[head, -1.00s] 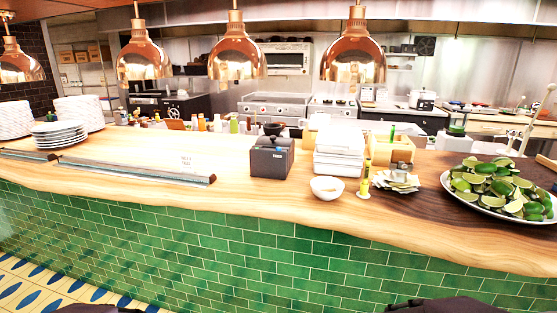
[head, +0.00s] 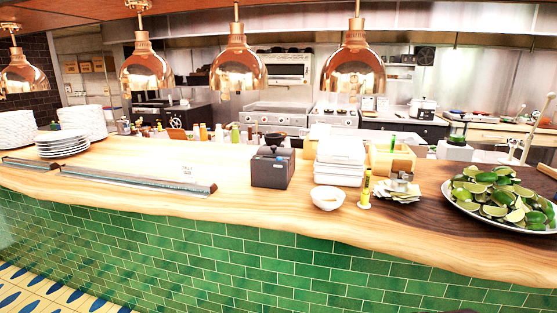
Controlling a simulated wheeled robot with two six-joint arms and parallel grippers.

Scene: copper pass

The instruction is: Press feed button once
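A dark box-shaped ticket printer (head: 272,168) stands on the wooden counter (head: 225,200), near the middle of the head view. It has a small light label on its front and a dark knob-like part on top. A feed button cannot be made out on it at this size. Neither of my grippers is in view. Only a sliver of something dark shows at the bottom edge, right of centre. Nothing touches the printer.
Right of the printer are a white bowl (head: 328,198), stacked white containers (head: 340,160), a yellow marker-like item (head: 365,188) and a lime platter (head: 503,197). A metal rail (head: 130,180) and plates (head: 62,144) are left. Copper lamps (head: 354,70) hang above. Green tiles (head: 220,255) face the counter.

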